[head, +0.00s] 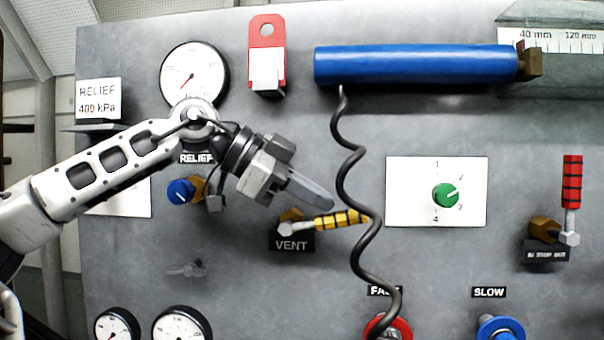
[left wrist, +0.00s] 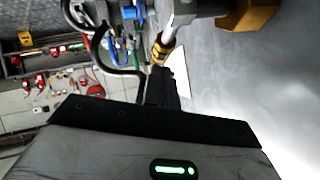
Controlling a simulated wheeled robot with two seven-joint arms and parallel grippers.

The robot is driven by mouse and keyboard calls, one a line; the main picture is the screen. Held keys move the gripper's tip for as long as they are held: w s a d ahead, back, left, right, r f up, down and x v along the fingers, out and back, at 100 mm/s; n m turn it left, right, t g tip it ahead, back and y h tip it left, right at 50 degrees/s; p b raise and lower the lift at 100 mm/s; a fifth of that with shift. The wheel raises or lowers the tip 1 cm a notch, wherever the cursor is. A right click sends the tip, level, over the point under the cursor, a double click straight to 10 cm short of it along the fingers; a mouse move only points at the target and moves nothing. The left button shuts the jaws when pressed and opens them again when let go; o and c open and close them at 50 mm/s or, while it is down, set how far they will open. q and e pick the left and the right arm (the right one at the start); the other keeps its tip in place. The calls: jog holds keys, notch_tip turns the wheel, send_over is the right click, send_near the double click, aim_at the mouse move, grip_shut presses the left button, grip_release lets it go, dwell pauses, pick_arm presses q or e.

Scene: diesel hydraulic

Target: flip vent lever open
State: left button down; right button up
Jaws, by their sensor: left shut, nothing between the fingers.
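The vent lever (head: 341,220) has a yellow handle with black bands. It points right and slightly up from its brass pivot above the black VENT label (head: 291,244). My left gripper (head: 328,203) is shut and empty, its fingertips just above the yellow handle. In the left wrist view the shut fingers (left wrist: 162,88) reach up to the end of a yellow grip (left wrist: 161,50). I cannot tell whether they touch it. My right gripper is not in view.
A black coiled cable (head: 354,185) hangs across the tip of the vent handle from the blue cylinder (head: 415,64). A blue relief knob (head: 181,191) sits left of my gripper. A white dial plate with a green knob (head: 446,195) lies to the right.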

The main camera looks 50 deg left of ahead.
pick_arm(q)
jog(key=shift+w+f, duration=0.15)
jog(key=shift+f, duration=0.15)
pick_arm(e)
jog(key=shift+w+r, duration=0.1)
pick_arm(q)
jog(key=shift+w+d+r+g+y+p, duration=0.15)
jog(key=shift+g+y+p, duration=0.15)
jog(key=shift+p, duration=0.75)
jog(key=shift+d+f+y+p, duration=0.1)
jog(key=shift+f+y+p, duration=0.1)
jog(key=shift+y+p, duration=0.15)
jog(key=shift+w+d+f+b, duration=0.15)
jog(key=shift+d+f+b, duration=0.05)
jog(key=shift+f+b, duration=0.3)
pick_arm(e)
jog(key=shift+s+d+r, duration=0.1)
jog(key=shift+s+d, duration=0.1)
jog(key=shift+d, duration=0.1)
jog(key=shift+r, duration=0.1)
